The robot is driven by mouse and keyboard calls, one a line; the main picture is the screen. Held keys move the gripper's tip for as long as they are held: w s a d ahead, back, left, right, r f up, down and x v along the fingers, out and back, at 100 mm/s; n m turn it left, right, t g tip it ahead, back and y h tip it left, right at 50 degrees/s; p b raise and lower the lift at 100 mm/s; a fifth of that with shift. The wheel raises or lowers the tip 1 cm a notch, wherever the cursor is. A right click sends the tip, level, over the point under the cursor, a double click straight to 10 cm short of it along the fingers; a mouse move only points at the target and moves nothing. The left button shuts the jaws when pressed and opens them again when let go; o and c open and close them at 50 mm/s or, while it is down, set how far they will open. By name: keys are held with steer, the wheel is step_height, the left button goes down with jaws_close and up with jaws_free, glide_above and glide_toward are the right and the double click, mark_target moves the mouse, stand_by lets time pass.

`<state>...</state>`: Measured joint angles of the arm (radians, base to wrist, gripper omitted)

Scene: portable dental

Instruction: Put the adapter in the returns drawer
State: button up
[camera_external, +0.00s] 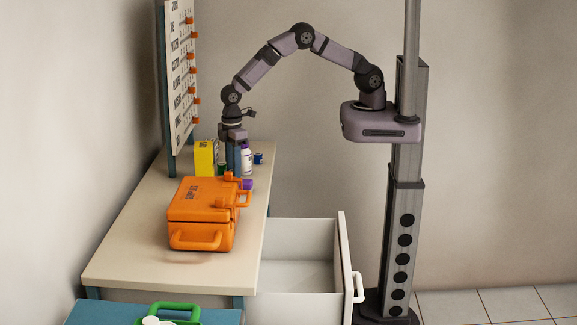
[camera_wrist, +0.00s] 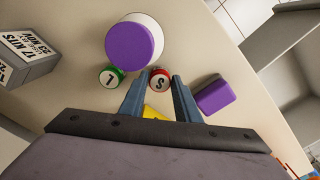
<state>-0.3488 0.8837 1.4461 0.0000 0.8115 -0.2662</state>
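My gripper (camera_external: 234,170) points down over the table behind the orange case. In the wrist view its two fingers (camera_wrist: 157,86) are apart. A small red-rimmed round top marked S (camera_wrist: 159,79) shows just beyond and between the fingertips; I cannot tell its height from them. A yellow piece (camera_wrist: 154,112) shows between the fingers lower down. A purple block (camera_wrist: 214,96) lies right of the fingers. No piece is labelled as the adapter, so I cannot tell which one it is. An open white drawer (camera_external: 300,278) stands out from the table's right side; its inside looks empty.
A white bottle with a purple cap (camera_wrist: 134,45) and a green-rimmed top (camera_wrist: 110,77) stand close to the fingers. The orange case (camera_external: 203,213) and yellow box (camera_external: 204,158) flank the gripper. A label board (camera_external: 181,75) stands at the left. The front table area is clear.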

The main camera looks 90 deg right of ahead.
jaws_close()
steer(key=shift+r, duration=0.1)
step_height(320, 180, up, 10)
steer(key=b, duration=0.2)
steer(key=shift+b, duration=0.3)
